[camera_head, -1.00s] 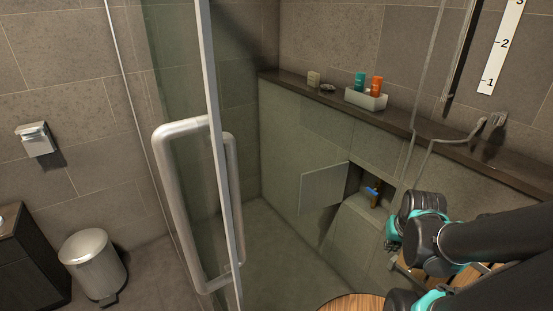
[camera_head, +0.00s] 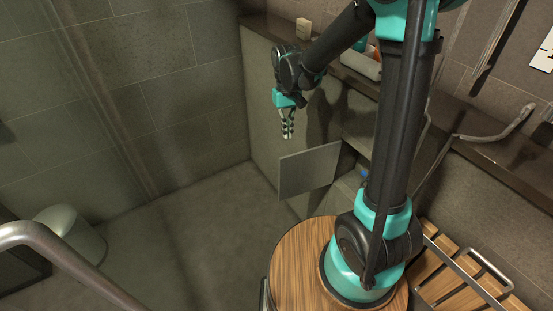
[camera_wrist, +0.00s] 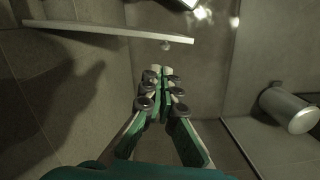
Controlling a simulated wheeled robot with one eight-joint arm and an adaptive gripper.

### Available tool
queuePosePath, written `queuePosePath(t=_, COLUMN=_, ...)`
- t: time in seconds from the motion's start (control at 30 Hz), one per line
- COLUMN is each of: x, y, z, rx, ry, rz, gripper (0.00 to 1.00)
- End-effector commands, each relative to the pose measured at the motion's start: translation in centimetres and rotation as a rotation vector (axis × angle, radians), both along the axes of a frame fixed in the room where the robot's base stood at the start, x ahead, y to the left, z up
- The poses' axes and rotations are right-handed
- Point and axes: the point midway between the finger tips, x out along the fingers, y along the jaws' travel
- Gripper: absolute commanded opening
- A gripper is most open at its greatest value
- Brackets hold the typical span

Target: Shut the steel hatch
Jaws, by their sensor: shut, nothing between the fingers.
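In the wrist view the hatch (camera_wrist: 110,31) seems to show edge-on as a pale strip beyond the fingertips. My gripper (camera_head: 289,137) is shut and empty, pointing down just above and behind the hatch's upper edge in the head view. The closed fingers also show in the wrist view (camera_wrist: 160,70), apparently apart from the strip. My arm hides part of the niche's right side.
A blue-topped item (camera_head: 365,174) is inside the niche. A dark ledge (camera_head: 350,77) above holds a soap block (camera_head: 303,28) and a tray (camera_head: 361,64). A wooden slatted bench (camera_head: 450,275) stands right. A bin (camera_head: 70,232) stands left; floor between is clear.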

Motion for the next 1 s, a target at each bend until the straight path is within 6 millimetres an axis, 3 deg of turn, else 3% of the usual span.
queuePosePath(t=0.1, x=1.2, y=3.0, z=-0.3, rx=-0.023, ry=0.053, rz=0.044, gripper=0.00)
queuePosePath(t=0.33, x=2.0, y=5.9, z=-0.7, rx=-0.050, ry=0.108, rz=0.085, gripper=0.00)
queuePosePath(t=0.57, x=1.8, y=6.1, z=-2.3, rx=-0.054, ry=0.115, rz=0.089, gripper=0.00)
queuePosePath(t=1.0, x=-0.1, y=5.2, z=-10.4, rx=-0.052, ry=0.115, rz=0.089, gripper=0.00)
